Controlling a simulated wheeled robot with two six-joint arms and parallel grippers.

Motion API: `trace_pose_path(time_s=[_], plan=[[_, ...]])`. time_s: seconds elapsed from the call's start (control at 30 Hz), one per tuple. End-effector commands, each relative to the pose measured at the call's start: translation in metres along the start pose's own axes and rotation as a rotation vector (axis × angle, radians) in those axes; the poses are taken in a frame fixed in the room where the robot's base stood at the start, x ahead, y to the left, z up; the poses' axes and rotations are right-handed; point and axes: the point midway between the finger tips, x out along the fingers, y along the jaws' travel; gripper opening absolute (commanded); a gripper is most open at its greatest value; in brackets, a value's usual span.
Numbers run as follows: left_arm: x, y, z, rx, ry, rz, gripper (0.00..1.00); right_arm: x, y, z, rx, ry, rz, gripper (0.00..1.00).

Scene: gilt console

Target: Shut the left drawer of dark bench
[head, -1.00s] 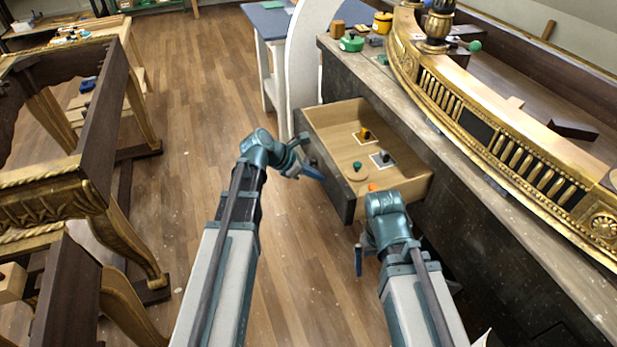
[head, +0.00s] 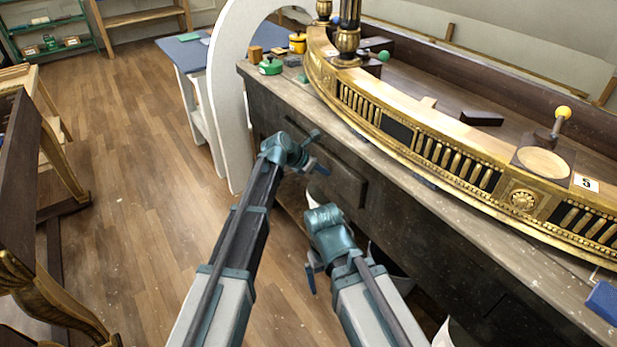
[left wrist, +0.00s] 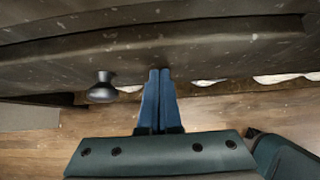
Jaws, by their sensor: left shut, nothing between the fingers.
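The dark bench (head: 450,235) runs along the right side of the head view. Its left drawer (head: 345,182) stands in, or very nearly in, the bench face, and its inside is hidden. I cannot tell whether a thin gap is left. A dark round knob (left wrist: 102,88) shows on the front in the left wrist view. My left gripper (head: 320,168) is in front of the drawer; in the left wrist view its blue fingertips (left wrist: 160,72) are together, at or close against the front, right of the knob. My right gripper (head: 311,278) hangs lower beside the bench, its fingers partly hidden.
A gilt curved console piece (head: 430,140) lies on the bench top, with a green pot (head: 270,67) at the left end. A white arched panel (head: 225,110) stands beyond the bench. Open wooden floor (head: 140,190) lies to the left.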

Motion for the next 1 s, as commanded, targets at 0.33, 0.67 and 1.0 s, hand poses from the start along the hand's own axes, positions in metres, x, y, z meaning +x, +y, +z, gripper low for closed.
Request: trace_pose_path(time_s=[0.33, 0.67, 1.0], plan=[[0.017, 0.000, 0.018, 0.000, -0.002, 0.000, 0.00, 0.000, 0.000, 0.000, 0.000, 0.000, 0.000, 1.00], [0.019, 0.000, 0.021, 0.000, -0.006, 0.001, 0.00, 0.000, 0.000, 0.000, 0.000, 0.000, 0.000, 1.00], [0.002, 0.000, 0.003, 0.000, -0.004, 0.000, 0.00, 0.000, 0.000, 0.000, 0.000, 0.000, 0.000, 1.00]])
